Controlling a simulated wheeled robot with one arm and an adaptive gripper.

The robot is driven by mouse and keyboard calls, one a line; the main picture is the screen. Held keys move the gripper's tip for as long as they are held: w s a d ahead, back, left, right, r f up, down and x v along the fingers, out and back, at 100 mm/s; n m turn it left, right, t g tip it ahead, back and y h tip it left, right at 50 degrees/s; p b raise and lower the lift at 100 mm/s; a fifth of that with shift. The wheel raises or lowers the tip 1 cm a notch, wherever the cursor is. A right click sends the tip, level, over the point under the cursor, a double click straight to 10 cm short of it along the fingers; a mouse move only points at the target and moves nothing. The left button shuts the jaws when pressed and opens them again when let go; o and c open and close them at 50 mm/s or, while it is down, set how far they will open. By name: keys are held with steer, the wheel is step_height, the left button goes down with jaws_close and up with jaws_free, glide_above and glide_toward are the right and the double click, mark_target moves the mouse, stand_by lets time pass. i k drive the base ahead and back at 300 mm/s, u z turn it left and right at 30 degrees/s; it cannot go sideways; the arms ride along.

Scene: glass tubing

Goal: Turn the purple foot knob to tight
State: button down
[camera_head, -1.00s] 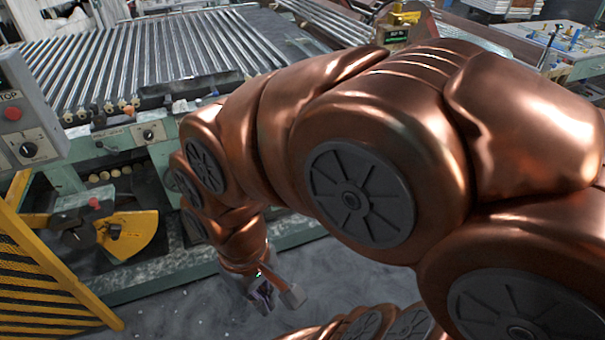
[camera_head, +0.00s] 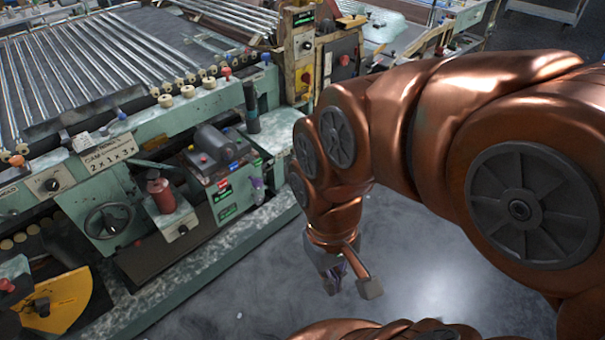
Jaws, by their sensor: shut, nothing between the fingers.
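A small purple knob (camera_head: 257,184) shows low on the near right end of the green machine, beside a unit with coloured labels. Its setting is too small to read. My gripper (camera_head: 336,280) hangs over the grey floor, to the right of and below the knob in the picture, well apart from it. Its fingers are shut and empty, pointing down.
The green machine (camera_head: 190,103) with glass tubes on rollers fills the left. A handwheel (camera_head: 109,219), a red bottle-like part (camera_head: 160,194) and a yellow guard (camera_head: 55,300) are on its front. The grey floor (camera_head: 240,290) before it is open.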

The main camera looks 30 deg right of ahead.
mark_target(257, 183)
steer(key=z, duration=1.65)
steer(key=k, duration=0.95)
steer(key=u, duration=1.75)
steer(key=i, duration=0.5)
